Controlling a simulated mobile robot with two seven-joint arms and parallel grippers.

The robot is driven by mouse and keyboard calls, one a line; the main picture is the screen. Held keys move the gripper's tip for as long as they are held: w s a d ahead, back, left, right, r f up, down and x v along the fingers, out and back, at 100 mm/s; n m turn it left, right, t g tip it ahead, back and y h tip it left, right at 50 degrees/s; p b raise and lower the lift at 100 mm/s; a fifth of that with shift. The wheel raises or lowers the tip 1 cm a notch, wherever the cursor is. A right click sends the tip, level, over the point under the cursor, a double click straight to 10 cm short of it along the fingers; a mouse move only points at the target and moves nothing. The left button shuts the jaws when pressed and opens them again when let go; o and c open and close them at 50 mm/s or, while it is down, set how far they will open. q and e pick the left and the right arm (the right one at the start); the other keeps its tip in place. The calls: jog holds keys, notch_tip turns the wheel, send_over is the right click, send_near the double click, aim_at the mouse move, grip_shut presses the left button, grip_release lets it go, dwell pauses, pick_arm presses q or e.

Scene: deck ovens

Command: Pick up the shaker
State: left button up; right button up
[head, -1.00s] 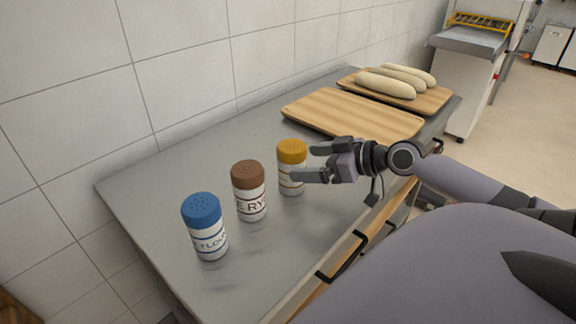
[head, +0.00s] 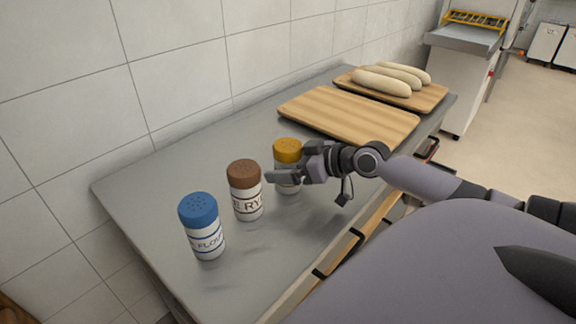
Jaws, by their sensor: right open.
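Three shakers stand upright in a slanting row on the grey metal table. They are a blue-capped shaker labelled flour (head: 207,240), a brown-capped shaker (head: 246,205) with a partly legible label, and a yellow-capped shaker (head: 288,152). My right gripper (head: 280,168) is open at the yellow-capped shaker. Its near finger crosses in front of the white body, just below the cap, and its tip reaches toward the brown-capped shaker. The far finger seems to go behind the yellow-capped shaker, its tip hidden. Contact cannot be told. My left gripper is out of view.
An empty wooden board (head: 350,116) lies behind the shakers on the grey table (head: 160,190). Another wooden board (head: 428,100) at the back carries several pale dough loaves (head: 383,82). A tiled wall (head: 215,60) runs along the left. The table's front left is clear.

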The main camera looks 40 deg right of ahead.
jog(key=c, duration=1.2)
jog(key=shift+r, duration=0.2)
